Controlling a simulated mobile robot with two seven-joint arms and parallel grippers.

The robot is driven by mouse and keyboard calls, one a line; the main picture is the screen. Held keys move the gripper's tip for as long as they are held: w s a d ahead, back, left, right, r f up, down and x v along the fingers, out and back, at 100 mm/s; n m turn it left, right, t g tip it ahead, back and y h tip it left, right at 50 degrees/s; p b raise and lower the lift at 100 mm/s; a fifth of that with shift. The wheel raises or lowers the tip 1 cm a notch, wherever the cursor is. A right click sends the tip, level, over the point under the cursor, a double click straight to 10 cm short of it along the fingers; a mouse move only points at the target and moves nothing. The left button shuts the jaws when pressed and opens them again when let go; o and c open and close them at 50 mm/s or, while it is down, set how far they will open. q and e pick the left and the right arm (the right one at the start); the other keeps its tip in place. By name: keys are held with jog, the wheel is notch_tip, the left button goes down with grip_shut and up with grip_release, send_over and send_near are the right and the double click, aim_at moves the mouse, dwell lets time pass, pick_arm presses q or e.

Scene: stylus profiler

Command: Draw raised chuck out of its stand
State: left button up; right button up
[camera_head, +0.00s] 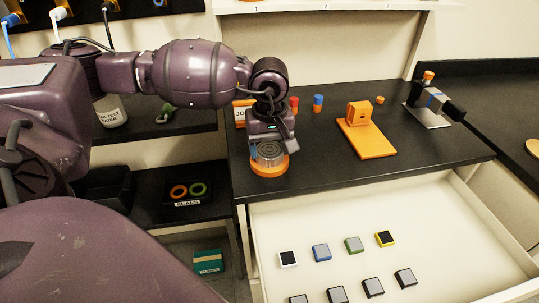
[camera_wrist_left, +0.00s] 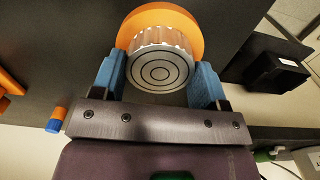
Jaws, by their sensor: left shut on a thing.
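The chuck (camera_head: 268,152) is a silver disc with dark concentric rings and a ribbed side, upright near the front left of the black bench. The orange round stand (camera_head: 269,168) is directly beneath it. My left gripper (camera_head: 267,146) is over the chuck, its arm coming in from the left. In the left wrist view, its blue fingers lie on either side of the chuck (camera_wrist_left: 160,72), with the orange stand (camera_wrist_left: 165,17) behind. The gripper is shut on the chuck. I cannot tell whether a gap separates chuck and stand. My right gripper is not in view.
An orange block on a plate (camera_head: 362,130) and a grey instrument (camera_head: 433,103) stand to the right on the bench. Small red and blue cylinders (camera_head: 318,102) stand behind. An open white drawer (camera_head: 390,208) with several small square samples juts out below the bench front.

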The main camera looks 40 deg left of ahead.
aim_at(270, 149)
pick_arm(q)
jog(key=c, duration=0.6)
jog(key=shift+r, duration=0.35)
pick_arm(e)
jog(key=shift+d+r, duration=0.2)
pick_arm(q)
jog(key=shift+r, duration=0.25)
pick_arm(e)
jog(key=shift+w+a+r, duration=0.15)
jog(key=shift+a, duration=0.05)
pick_arm(q)
jog(key=shift+r, duration=0.2)
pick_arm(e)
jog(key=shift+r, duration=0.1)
pick_arm(q)
jog(key=shift+r+p, duration=0.7)
jog(key=shift+r, duration=0.6)
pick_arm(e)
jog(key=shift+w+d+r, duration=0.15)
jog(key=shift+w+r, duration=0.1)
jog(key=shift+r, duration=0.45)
